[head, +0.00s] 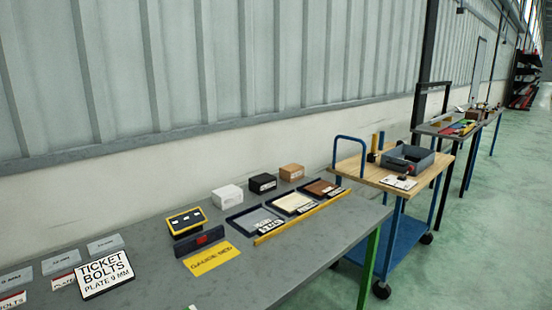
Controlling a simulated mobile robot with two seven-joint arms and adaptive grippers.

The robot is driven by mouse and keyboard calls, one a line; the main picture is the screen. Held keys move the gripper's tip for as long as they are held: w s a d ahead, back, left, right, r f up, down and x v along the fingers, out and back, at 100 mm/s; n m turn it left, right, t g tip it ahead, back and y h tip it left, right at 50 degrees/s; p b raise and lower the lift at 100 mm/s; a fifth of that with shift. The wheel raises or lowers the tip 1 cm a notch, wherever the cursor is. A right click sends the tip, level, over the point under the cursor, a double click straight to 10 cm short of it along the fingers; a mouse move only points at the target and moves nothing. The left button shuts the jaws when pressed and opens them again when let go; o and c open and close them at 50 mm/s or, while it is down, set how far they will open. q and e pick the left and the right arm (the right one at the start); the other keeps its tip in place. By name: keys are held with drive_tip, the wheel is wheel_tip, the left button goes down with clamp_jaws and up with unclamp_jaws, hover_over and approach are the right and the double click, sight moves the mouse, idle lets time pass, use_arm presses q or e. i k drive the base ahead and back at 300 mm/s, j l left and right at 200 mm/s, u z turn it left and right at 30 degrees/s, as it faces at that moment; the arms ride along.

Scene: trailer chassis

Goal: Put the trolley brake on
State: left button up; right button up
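The trolley (362,172) stands at the right, beyond the end of the grey bench. It has a wooden top, a blue tubular frame with a raised handle (348,138) at its near left end, and a blue lower shelf (405,243). Two dark castor wheels show on the floor, a near one (381,290) and a farther one (426,238). I cannot make out a brake or its position. Neither of my grippers is in view.
The grey bench (320,245) fills the foreground, with a "TICKET BOLTS" sign (104,274), trays, small boxes (227,196) and a yellow card (211,258). A grey tray (420,160) sits on the trolley. Another table (470,125) stands behind. Green floor (490,240) at right is clear.

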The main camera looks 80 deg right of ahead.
sight(409, 169)
drive_tip(key=z, duration=3.55)
drive_tip(key=i+l, duration=0.3)
drive_tip(key=i, duration=0.2)
drive_tip(key=i+l, duration=0.3)
drive_tip(key=i, duration=0.2)
drive_tip(key=i+l, duration=0.65)
drive_tip(key=i, duration=0.3)
drive_tip(key=i+l, duration=0.3)
drive_tip(key=i, duration=0.2)
drive_tip(key=i+l, duration=0.3)
drive_tip(key=i, duration=0.2)
drive_tip(key=i+l, duration=0.35)
drive_tip(key=i, duration=0.15)
